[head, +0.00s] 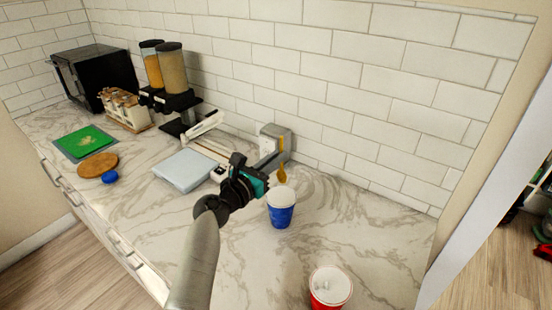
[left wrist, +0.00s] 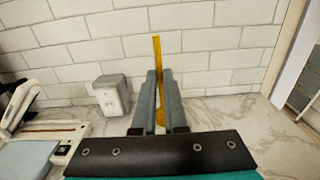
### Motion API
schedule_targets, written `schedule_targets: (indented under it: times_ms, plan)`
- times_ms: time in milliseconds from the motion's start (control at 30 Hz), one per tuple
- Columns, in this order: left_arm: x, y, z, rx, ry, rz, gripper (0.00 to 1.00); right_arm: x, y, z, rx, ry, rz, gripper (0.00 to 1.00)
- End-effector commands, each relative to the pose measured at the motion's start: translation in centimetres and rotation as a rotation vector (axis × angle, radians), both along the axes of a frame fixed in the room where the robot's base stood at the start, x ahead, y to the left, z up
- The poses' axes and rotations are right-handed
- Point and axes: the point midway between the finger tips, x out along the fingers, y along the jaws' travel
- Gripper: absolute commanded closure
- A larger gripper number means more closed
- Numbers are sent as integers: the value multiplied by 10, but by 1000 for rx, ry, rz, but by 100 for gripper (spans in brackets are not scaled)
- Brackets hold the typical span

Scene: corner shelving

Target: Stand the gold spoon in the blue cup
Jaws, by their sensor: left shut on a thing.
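The gold spoon (head: 282,173) is gripped between the fingers of my left gripper (head: 280,150). In the left wrist view the spoon (left wrist: 157,52) is upright, its thin end above the fingertips (left wrist: 159,75), its lower part between and below the fingers. In the head view its wider end hangs down just above the rim of the blue cup (head: 281,215). The cup is upright with a white inside and looks empty of the spoon. The exact gap in depth between spoon and cup is hard to tell. The cup does not show in the left wrist view. My right gripper is not in view.
A red cup (head: 330,288) stands nearer on the marble counter (head: 385,235). A grey box (left wrist: 112,95) stands by the tiled wall. A pale blue scale-like slab (head: 184,167), cereal dispensers (head: 172,75) and a green board (head: 86,142) are to the left. The counter right of the blue cup is clear.

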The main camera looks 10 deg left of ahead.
Motion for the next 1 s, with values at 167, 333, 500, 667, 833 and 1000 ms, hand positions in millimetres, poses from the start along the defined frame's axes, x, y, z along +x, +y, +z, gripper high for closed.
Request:
schedule_targets:
  times_ms: [167,333,500,667,833,1000]
  plan:
    - [0,0,-17,1,0,0,100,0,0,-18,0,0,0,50]
    - [0,0,-30,0,0,0,100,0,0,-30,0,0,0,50]
    - [0,0,-44,0,1,0,100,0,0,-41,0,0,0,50]
    - [0,0,-56,-1,0,0,100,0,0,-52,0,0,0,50]
    - [0,0,-70,0,0,0,100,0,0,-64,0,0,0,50]
    - [0,0,-84,0,0,0,100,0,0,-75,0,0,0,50]
